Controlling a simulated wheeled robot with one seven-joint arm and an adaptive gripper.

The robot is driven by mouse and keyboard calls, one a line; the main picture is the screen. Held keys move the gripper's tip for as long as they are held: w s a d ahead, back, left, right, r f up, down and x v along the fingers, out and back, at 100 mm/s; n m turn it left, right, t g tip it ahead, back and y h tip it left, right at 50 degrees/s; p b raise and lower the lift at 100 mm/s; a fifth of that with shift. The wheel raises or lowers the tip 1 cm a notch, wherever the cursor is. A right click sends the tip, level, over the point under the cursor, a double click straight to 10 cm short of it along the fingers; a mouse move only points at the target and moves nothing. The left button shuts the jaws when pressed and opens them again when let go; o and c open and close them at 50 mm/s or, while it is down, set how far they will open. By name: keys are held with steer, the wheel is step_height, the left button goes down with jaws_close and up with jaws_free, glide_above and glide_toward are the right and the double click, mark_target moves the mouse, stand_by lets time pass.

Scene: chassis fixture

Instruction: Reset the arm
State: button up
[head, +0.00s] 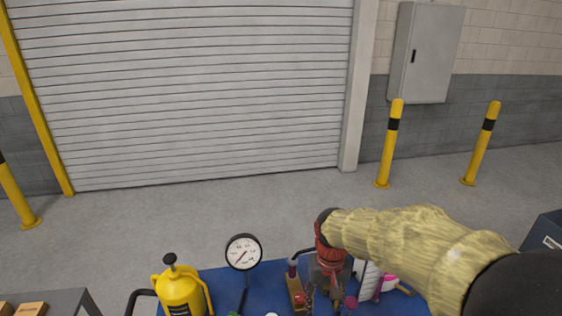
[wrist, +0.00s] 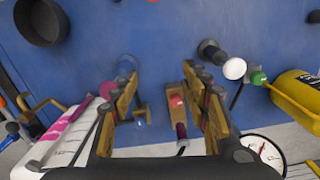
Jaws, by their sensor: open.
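My arm, in a yellow sleeve, reaches in from the right in the head view and bends down over a blue surface (head: 215,280). My gripper (head: 325,297) hangs low at the bottom edge of that view, partly cut off. In the wrist view my gripper (wrist: 160,75) has its wood-coloured fingers spread apart, with nothing clamped between them. A small wooden block with a red part (wrist: 177,101) shows between the fingers, near the right one. I cannot tell whether the finger touches it.
A dial gauge (head: 243,252) and a yellow canister (head: 181,291) stand left of my gripper. A pink-and-white item (head: 389,283) lies to the right. A dark round pan (wrist: 42,22) sits on the blue surface. Open floor lies beyond, before yellow posts (head: 389,145) and a shutter (head: 190,90).

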steer(key=s+d+r+t+b, duration=0.2)
steer(key=s+d+r, duration=0.2)
steer(key=s, duration=0.5)
steer(key=s+d+r+t+b, duration=0.3)
steer(key=s+r, duration=0.1)
steer(key=s, duration=0.5)
steer(key=shift+s+d+r+m+t+b, duration=0.15)
steer(key=shift+d+r+m+t+b, duration=0.15)
steer(key=shift+d+r, duration=0.1)
stand_by(0.8)
